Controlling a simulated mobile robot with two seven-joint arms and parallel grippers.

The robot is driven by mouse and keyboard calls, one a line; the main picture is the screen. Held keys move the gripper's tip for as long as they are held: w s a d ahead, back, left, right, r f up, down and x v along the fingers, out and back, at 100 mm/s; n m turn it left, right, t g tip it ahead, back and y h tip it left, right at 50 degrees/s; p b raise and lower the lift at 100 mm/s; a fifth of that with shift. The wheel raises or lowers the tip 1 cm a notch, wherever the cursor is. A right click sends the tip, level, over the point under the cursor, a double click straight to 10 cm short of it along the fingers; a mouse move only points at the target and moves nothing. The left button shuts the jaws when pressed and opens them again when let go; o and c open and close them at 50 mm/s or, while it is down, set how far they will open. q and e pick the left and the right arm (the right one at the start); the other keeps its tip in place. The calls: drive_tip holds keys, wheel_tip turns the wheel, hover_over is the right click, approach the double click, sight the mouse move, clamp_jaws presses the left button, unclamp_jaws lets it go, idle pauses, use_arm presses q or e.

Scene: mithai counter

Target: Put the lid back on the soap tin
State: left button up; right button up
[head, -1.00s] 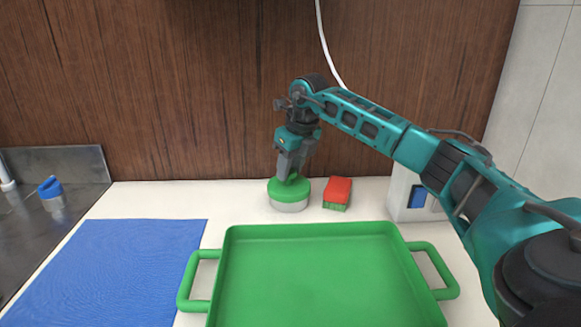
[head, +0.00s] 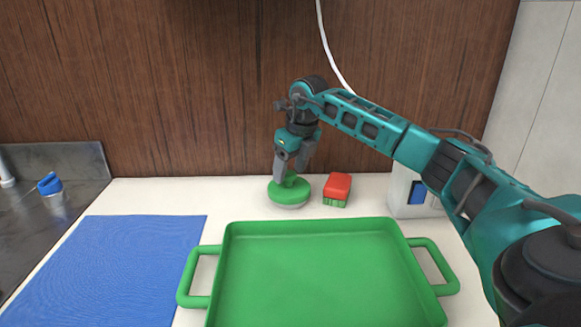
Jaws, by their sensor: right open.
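The soap tin (head: 290,206) stands on the white counter near the wooden back wall, with only a thin pale band of it showing under the lid. The green lid (head: 289,194) looks level on top of the tin and has a small knob in its middle. I cannot tell from this view whether it is fully seated. My right gripper (head: 292,172) points down just above the lid, its two fingers spread open around the knob and partly hiding it. My left gripper is not in view.
A red and green brush or sponge (head: 337,188) lies just right of the tin. A green tray (head: 315,232) fills the front middle, with a blue mat (head: 120,270) to its left. A white box with a blue panel (head: 400,195) stands right. A blue-topped container (head: 50,185) is far left.

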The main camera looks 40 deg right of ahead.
sight(300, 191)
drive_tip(key=shift+r, duration=0.1)
drive_tip(key=shift+r, duration=0.35)
drive_tip(key=p+v, duration=0.1)
drive_tip(key=v, duration=1.1)
drive_tip(key=shift+r, duration=0.2)
drive_tip(key=shift+a, duration=0.1)
